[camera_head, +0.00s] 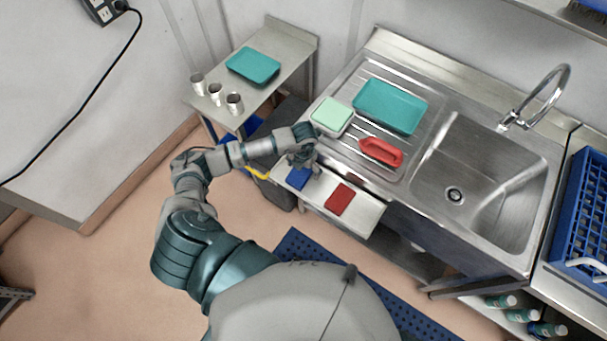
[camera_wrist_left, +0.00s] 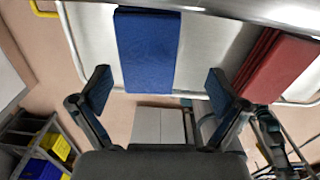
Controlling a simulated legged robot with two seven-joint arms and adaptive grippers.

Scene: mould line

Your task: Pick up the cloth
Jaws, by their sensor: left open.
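A folded blue cloth (camera_head: 298,178) lies on a pale pull-out shelf or drawer (camera_head: 360,218) at the sink unit's front edge. A folded dark red cloth (camera_head: 340,199) lies to its right. My left gripper (camera_head: 303,162) is just above the blue cloth and hides part of it. In the left wrist view, the left gripper (camera_wrist_left: 159,90) is open and empty. The blue cloth (camera_wrist_left: 147,50) shows between and beyond its fingers, and the red cloth (camera_wrist_left: 278,65) is to the right. I cannot tell whether the fingers touch the blue cloth. My right gripper is not in view.
On the drainboard are a teal tray (camera_head: 390,106), a pale green box or sponge (camera_head: 331,116) and a red scoop-like item (camera_head: 380,151). The sink basin (camera_head: 475,185) is to the right. A side table holds metal cups (camera_head: 214,94) and another teal tray (camera_head: 253,66).

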